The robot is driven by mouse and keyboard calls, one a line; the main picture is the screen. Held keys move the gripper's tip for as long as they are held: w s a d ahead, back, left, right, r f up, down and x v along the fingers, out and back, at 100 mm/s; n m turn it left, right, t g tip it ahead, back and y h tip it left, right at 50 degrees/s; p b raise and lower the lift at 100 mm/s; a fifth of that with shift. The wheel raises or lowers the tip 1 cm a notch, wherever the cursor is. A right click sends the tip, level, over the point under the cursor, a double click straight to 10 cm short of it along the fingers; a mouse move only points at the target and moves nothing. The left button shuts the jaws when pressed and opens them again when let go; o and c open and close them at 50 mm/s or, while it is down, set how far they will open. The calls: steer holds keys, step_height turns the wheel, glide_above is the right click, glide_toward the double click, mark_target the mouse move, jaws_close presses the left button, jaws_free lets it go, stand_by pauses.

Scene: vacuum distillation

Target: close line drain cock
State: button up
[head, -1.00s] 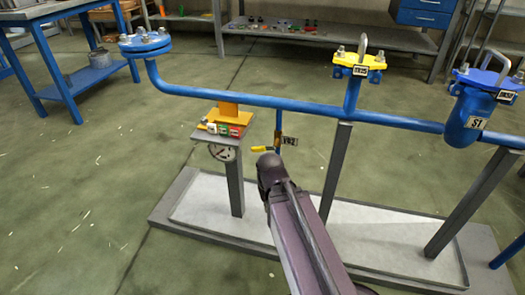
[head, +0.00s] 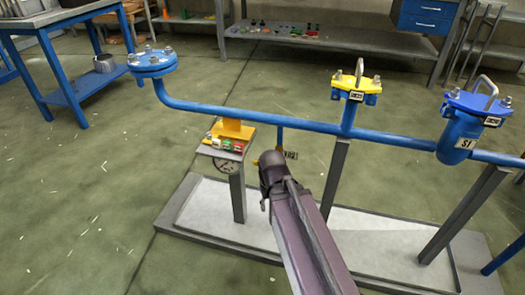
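The drain cock hangs on a short blue drop pipe (head: 280,138) under the long blue line. Its small label tag (head: 291,155) shows just right of the pipe, too small to read. Only a sliver of its yellow handle (head: 256,162) shows left of my arm's end, so I cannot tell how the handle is turned. My dark arm reaches up from the bottom, and its end with my gripper (head: 268,172) overlaps the cock in the picture. The fingers are mostly hidden or too dark to tell whether they are open, or whether they touch the handle.
The blue line (head: 240,118) runs above a grey drip tray (head: 215,215). A small stand (head: 238,190) carries a gauge and coloured parts left of the cock. A grey post (head: 335,175) stands to the right. A strainer (head: 458,138) is farther right. The floor at left is clear.

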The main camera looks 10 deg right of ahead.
step_height(320, 180, up, 15)
steer(key=p, duration=1.3)
steer(key=shift+r+p, duration=0.2)
steer(key=shift+p, duration=0.2)
steer(key=shift+s+f, duration=0.1)
steer(key=shift+s, duration=0.05)
